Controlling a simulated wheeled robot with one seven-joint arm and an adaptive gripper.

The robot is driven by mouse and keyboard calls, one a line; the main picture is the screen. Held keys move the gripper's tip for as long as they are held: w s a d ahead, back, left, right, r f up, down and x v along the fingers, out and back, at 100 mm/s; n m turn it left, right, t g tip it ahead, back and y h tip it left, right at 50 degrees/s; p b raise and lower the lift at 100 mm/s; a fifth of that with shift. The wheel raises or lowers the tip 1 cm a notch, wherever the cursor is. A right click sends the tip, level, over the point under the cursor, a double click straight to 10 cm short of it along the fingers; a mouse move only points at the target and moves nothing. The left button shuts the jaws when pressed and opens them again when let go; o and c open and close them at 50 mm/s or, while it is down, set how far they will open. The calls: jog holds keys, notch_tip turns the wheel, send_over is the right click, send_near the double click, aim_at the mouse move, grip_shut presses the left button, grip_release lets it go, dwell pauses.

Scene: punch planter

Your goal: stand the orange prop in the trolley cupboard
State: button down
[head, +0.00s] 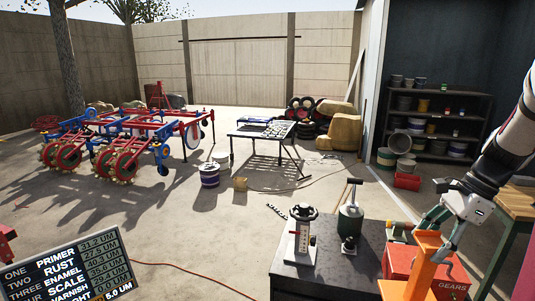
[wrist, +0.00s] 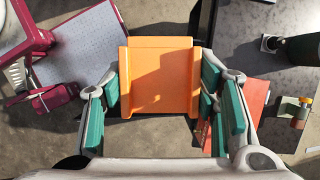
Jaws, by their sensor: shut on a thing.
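The orange prop (head: 424,262) is a flat-sided, bracket-like piece at the lower right of the head view. In the wrist view the prop (wrist: 160,75) fills the middle, between the teal finger pads. My gripper (head: 423,238) is shut on it and holds it in front of the red GEARS box, as the head view sees it. It also shows in the wrist view (wrist: 160,92). A dark grey unit (head: 325,272) with a flat top stands left of the prop. I cannot tell whether it is the trolley; no cupboard opening shows.
A wooden bench (head: 517,202) is at right. In the wrist view, a maroon frame (wrist: 30,35) and speckled panel (wrist: 85,45) lie left.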

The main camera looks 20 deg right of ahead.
jog(key=w+a+f+n+g+h+b, duration=0.1)
jog(key=w+a+f+n+g, duration=0.1)
jog(key=w+a+f+n, duration=0.4)
jog(key=w+a+f+n+g+h+b, duration=0.1)
jog(key=w+a+f+n+g, duration=0.1)
jog(key=w+a+f+n, duration=0.5)
jog(key=w+a+f+n+g+h+b, duration=0.1)
jog(key=w+a+f+n, duration=0.6)
jog(key=a, duration=0.9)
jog(key=shift+n+g+h, duration=0.5)
jog(key=shift+n+g, duration=0.1)
jog(key=shift+n, duration=0.8)
jog(key=shift+a, duration=0.1)
